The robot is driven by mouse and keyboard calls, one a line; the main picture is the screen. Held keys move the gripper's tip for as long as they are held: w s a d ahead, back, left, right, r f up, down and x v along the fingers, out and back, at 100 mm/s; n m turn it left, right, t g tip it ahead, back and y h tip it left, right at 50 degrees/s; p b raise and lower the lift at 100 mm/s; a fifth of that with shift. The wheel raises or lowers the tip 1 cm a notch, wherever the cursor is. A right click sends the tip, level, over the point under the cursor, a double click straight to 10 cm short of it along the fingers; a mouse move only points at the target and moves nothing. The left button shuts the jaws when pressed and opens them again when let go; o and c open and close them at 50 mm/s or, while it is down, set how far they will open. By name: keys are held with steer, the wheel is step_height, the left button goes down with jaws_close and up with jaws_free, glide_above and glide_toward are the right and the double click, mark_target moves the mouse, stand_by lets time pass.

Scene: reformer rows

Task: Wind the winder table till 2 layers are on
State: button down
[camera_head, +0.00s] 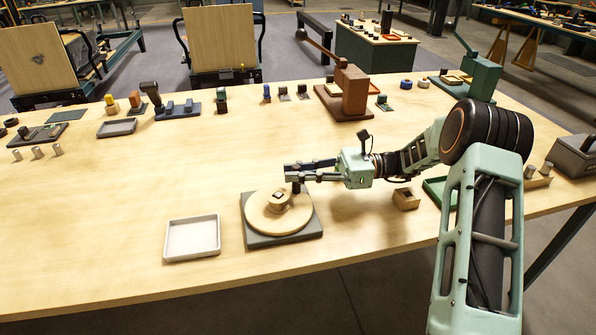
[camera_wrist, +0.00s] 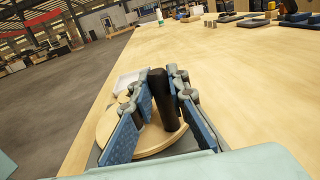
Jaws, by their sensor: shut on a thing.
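The winder table is a round pale wooden disc (camera_head: 262,220) on a dark grey square base (camera_head: 290,240), near the front edge of the bench. A small block with a dark top (camera_head: 278,201) sits at the disc's middle. A dark upright handle (camera_head: 296,187) stands on the disc's far right side. My gripper (camera_head: 293,172) reaches in from the right and is shut on this handle. In the wrist view the dark handle (camera_wrist: 165,100) stands between the two blue-padded fingers, above the disc (camera_wrist: 150,145). I cannot make out any wound layers.
A shallow white tray (camera_head: 192,238) lies left of the winder. A small wooden block (camera_head: 405,199) and a green tray (camera_head: 437,190) are to its right. A brown press-like device (camera_head: 347,92) and several small tools stand along the back. The bench's left middle is clear.

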stand_by(0.6)
steer(key=c, duration=1.8)
jaws_free()
steer(key=shift+c, duration=0.2)
steer(key=d, duration=0.4)
steer(key=w+d, duration=0.1)
steer(key=d, duration=0.2)
steer(key=w+d, duration=0.1)
steer(key=d, duration=0.3)
steer(key=shift+w+d, duration=0.2)
steer(key=shift+d, duration=0.15)
steer(key=shift+c, duration=0.6)
